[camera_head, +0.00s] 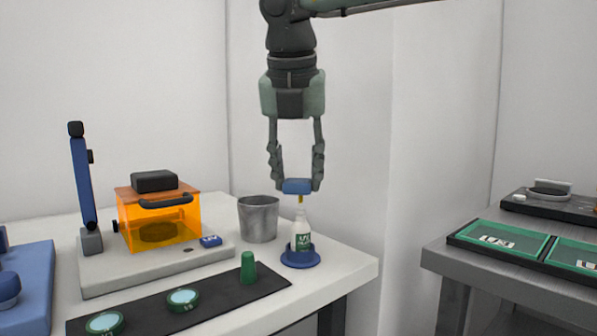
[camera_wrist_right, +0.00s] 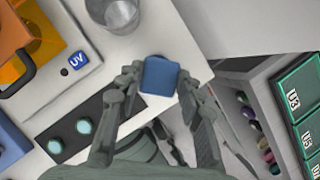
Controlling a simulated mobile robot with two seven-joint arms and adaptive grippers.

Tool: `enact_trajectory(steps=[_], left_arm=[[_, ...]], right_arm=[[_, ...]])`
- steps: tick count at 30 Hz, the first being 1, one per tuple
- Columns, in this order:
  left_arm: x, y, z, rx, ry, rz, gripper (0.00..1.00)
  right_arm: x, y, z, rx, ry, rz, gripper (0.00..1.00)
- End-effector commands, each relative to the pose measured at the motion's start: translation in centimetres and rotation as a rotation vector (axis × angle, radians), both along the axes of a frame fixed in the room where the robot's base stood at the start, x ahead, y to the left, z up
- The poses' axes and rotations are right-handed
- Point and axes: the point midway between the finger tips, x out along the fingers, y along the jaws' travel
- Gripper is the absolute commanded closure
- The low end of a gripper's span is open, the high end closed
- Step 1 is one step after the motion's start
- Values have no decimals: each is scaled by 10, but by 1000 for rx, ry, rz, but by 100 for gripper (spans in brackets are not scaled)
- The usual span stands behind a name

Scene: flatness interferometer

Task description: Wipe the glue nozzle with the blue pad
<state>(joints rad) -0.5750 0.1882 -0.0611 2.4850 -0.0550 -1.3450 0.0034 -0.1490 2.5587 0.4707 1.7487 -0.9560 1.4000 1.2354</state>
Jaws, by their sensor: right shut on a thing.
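The blue pad (camera_head: 297,186) is held between the fingertips of my right gripper (camera_head: 296,184), which is shut on it. The pad also shows in the right wrist view (camera_wrist_right: 159,76), between the two fingers. The glue bottle (camera_head: 302,236) is white with a green label and stands upright in a round blue holder (camera_head: 300,258) near the table's right corner. Its yellowish nozzle (camera_head: 300,199) points up directly below the pad. I cannot tell whether pad and nozzle touch. In the wrist view the pad and gripper hide the bottle. My left gripper is not in view.
A metal cup (camera_head: 258,219) stands behind and left of the bottle. A green cone-like piece (camera_head: 248,267) stands on a black mat (camera_head: 215,298) with round green-rimmed discs. An orange box (camera_head: 160,221) on a pale base is further left. A grey side table (camera_head: 470,268) holds green trays.

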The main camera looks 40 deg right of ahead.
Motion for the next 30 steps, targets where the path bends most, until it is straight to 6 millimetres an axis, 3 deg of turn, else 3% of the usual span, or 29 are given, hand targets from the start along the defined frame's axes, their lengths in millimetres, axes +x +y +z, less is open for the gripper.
enact_trajectory(steps=[12,30], left_arm=[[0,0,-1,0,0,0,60],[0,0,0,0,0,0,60]], right_arm=[[0,-13,0,0,0,-1,87],[0,1,1,1,-1,-1,87]])
